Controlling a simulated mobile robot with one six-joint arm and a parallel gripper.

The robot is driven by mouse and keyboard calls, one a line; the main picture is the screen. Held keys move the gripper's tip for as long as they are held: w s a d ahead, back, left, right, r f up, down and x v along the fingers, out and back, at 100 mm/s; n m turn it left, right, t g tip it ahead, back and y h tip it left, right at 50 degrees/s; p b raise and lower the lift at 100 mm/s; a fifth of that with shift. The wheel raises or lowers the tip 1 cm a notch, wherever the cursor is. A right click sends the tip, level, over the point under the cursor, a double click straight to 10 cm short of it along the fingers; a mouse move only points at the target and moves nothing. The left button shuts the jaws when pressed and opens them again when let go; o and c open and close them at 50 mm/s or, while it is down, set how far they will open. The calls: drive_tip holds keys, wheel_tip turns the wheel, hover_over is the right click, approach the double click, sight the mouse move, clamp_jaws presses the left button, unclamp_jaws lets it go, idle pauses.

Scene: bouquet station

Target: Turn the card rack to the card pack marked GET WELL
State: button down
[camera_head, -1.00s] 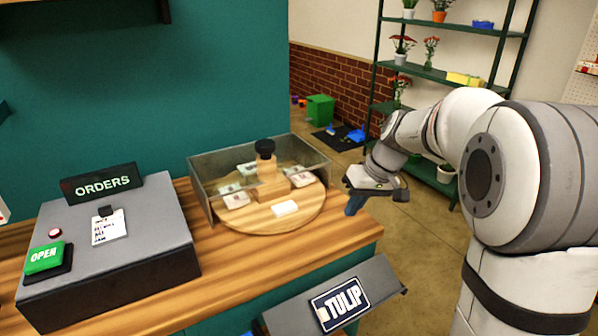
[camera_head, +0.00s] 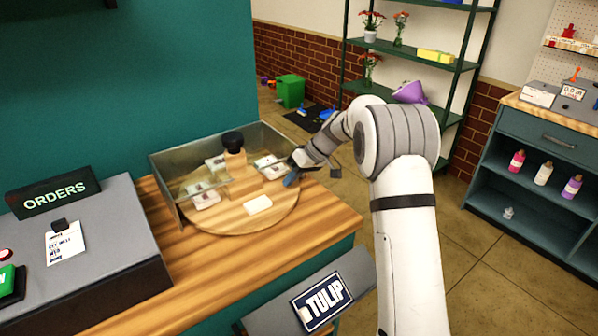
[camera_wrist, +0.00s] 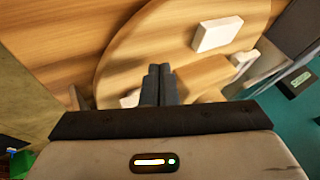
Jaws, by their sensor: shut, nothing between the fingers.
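The card rack is a round wooden turntable (camera_head: 235,222) with a central post and black knob (camera_head: 233,141), set inside a clear-walled box on the counter. Several card packs lie on it. A plain white pack (camera_head: 259,205) lies at the open front, and a pack (camera_head: 270,166) lies at the right rear. Their markings are too small to read. My gripper (camera_head: 291,178) is shut and empty at the turntable's right edge, close to the right rear pack. In the wrist view, the shut fingers (camera_wrist: 158,82) point over the turntable's rim, with the white pack (camera_wrist: 216,34) ahead to the right.
Clear walls (camera_head: 165,190) stand around the turntable's left and back. The ORDERS box (camera_head: 100,240) takes up the counter's left side. A TULIP sign (camera_head: 323,301) stands below the front edge. Bare counter (camera_head: 320,215) lies at the front right.

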sight(275, 197)
drive_tip(key=shift+x, duration=1.2)
drive_tip(key=shift+s+a+p, duration=0.2)
drive_tip(key=shift+s+a, duration=0.4)
drive_tip(key=shift+a, duration=0.25)
drive_tip(key=shift+s+a+p, duration=0.2)
drive_tip(key=shift+s+a, duration=0.4)
drive_tip(key=shift+a, duration=0.25)
drive_tip(key=shift+d, duration=0.15)
